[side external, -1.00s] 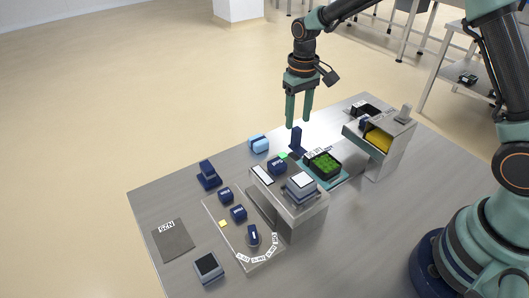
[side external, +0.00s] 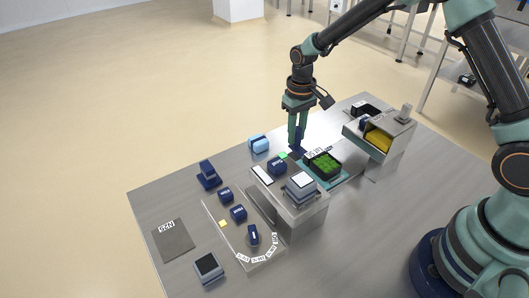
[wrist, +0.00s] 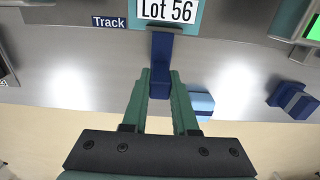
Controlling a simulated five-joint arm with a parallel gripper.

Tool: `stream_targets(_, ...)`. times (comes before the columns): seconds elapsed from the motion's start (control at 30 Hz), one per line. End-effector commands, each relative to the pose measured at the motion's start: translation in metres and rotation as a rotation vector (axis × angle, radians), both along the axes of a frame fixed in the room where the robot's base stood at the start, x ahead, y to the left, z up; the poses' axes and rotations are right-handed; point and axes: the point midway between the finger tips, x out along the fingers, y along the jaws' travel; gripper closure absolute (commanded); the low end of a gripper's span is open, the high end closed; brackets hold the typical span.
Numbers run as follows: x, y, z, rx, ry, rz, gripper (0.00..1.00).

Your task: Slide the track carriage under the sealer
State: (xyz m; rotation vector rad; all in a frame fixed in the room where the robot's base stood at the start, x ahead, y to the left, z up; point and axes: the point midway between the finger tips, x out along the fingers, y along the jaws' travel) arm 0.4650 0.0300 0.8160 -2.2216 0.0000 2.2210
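The track carriage (side external: 335,184) is a teal plate at the back middle of the table, with a black tray (side external: 323,165) of green contents on it. A white "Lot 56" label (wrist: 167,10) shows near its edge in the wrist view. A dark blue upright handle (wrist: 161,62) stands at the carriage's near end in that view. My gripper (side external: 297,147) points down at the handle, its teal fingers on either side. In the wrist view the fingertips (wrist: 160,75) appear to press against the handle. A grey open-fronted housing with yellow inside (side external: 378,139), probably the sealer, stands to the right.
A grey box with a stack on top (side external: 297,218) stands close to the carriage's left. A control panel (side external: 263,262) with blue knobs lies further left. A light blue block (side external: 258,144) and a dark blue piece (side external: 208,176) sit near the back edge. The right front table is clear.

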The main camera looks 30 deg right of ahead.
Motion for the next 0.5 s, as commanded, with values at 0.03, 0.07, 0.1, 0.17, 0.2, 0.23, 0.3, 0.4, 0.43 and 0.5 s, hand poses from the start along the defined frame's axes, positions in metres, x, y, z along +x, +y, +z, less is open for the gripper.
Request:
stream_targets(0.03, 0.0, 0.0, 0.0, 0.0, 0.0, 0.0, 1.0)
stream_targets(0.07, 0.0, 0.0, 0.0, 0.0, 0.0, 0.0, 1.0)
stream_targets(0.1, 0.0, 0.0, 0.0, 0.0, 0.0, 0.0, 1.0)
stream_targets(0.17, 0.0, 0.0, 0.0, 0.0, 0.0, 0.0, 1.0)
stream_targets(0.2, 0.0, 0.001, 0.0, 0.0, 0.0, 0.0, 1.0)
stream_targets(0.23, 0.0, 0.002, 0.0, 0.0, 0.0, 0.001, 1.0)
stream_targets(0.3, 0.0, 0.006, 0.0, 0.0, 0.0, 0.002, 1.0)
stream_targets(0.4, 0.0, 0.012, 0.0, 0.0, 0.001, 0.003, 1.0)
stream_targets(0.43, 0.0, 0.014, 0.0, 0.0, 0.001, 0.002, 1.0)
stream_targets(0.5, 0.0, 0.019, 0.0, 0.0, 0.001, 0.002, 1.0)
